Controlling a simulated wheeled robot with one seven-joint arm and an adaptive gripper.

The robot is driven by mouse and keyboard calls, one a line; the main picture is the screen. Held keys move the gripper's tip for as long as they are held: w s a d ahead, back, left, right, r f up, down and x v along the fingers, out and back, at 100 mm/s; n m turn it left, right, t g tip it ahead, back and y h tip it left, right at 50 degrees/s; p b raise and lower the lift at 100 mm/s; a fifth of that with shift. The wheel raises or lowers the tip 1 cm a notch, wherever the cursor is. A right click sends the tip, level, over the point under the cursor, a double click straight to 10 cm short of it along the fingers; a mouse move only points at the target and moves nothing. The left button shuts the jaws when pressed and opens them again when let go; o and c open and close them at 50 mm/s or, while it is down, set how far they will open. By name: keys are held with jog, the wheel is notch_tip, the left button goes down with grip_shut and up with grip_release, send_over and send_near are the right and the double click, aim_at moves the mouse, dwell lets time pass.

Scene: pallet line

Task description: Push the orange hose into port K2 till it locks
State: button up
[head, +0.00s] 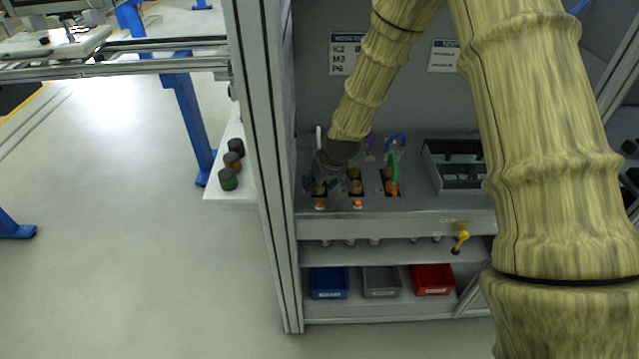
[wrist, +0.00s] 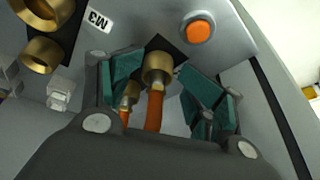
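In the wrist view an orange hose (wrist: 155,112) runs up between my fingers to a brass collar (wrist: 157,66) at a dark square panel opening (wrist: 165,43). A second, smaller brass fitting (wrist: 130,93) with an orange length below it sits lower left. My gripper (wrist: 162,85) has its teal pads spread on either side of the collar, with narrow gaps showing, so it looks open. In the head view my gripper (head: 318,180) is low over the leftmost opening and hides most of it. No K2 label shows at this opening; how deep the hose sits cannot be told.
The neighbouring opening, labelled M3 (wrist: 98,20), has brass sockets (wrist: 42,55). An orange button (wrist: 200,31) lies beside the leftmost opening. A frame post (head: 262,160) rises close on the left.

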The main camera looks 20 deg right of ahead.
jog(key=shift+w+d+r, duration=0.15)
jog(key=shift+d+r, duration=0.05)
jog(key=shift+d, duration=0.1)
jog(key=shift+r, duration=0.2)
jog(key=shift+v, duration=0.75)
jog(key=a+v, duration=0.1)
jog(key=v, duration=0.9)
jog(key=shift+s+d, duration=0.25)
jog(key=shift+d, duration=0.05)
jog(key=shift+f, duration=0.1)
